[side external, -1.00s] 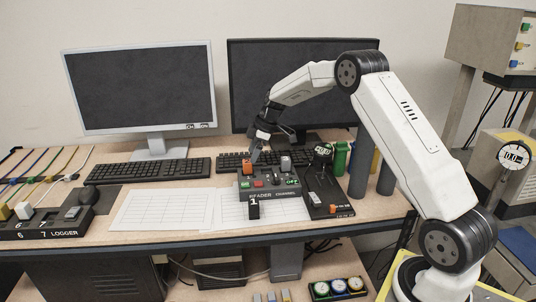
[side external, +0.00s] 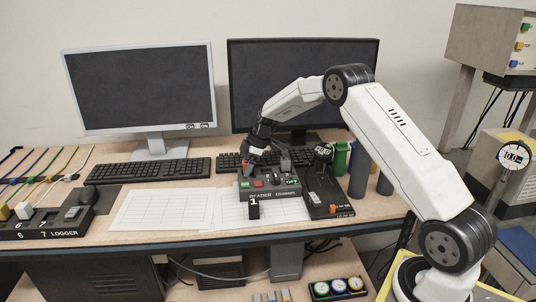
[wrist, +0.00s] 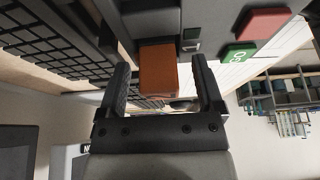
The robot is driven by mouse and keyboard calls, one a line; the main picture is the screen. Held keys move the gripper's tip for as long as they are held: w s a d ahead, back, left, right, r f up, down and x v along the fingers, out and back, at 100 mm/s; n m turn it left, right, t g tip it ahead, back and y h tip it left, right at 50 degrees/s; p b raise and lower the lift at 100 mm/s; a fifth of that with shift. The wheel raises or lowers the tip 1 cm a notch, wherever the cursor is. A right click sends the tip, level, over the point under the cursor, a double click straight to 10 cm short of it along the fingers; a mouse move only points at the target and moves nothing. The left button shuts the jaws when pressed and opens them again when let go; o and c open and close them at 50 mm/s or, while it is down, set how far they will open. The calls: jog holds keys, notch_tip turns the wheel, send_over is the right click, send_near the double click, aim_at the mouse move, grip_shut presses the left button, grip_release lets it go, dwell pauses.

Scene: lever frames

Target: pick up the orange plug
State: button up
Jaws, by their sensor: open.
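The orange plug (wrist: 158,68) is a small block standing at the edge of the dark reader box (side external: 272,208). In the wrist view it lies between the two black fingers of my gripper (wrist: 160,76), with a visible gap on each side. My gripper is open and comes down over the plug from above. In the side external view my gripper (side external: 249,160) is at the box's back left corner and hides most of the plug.
A grey plug (side external: 285,162) stands on the same box, to the right. A black panel (side external: 325,195) with a lever and a gauge adjoins its right side. A keyboard (side external: 230,160) lies close behind. White paper sheets (side external: 160,212) lie flat to the left.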

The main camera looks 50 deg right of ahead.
aim_at(244, 161)
jog(key=shift+c, duration=0.2)
grip_shut()
jog(key=shift+r, duration=0.15)
jog(key=shift+r, duration=0.5)
notch_tip(244, 161, up, 2)
jog(key=shift+r, duration=0.1)
jog(key=s+a+r, duration=0.3)
jog(key=s+r, duration=0.6)
jog(key=s, duration=0.4)
jog(key=shift+s+a+r, duration=0.15)
jog(key=shift+s+r, duration=0.1)
jog(key=shift+s, duration=0.05)
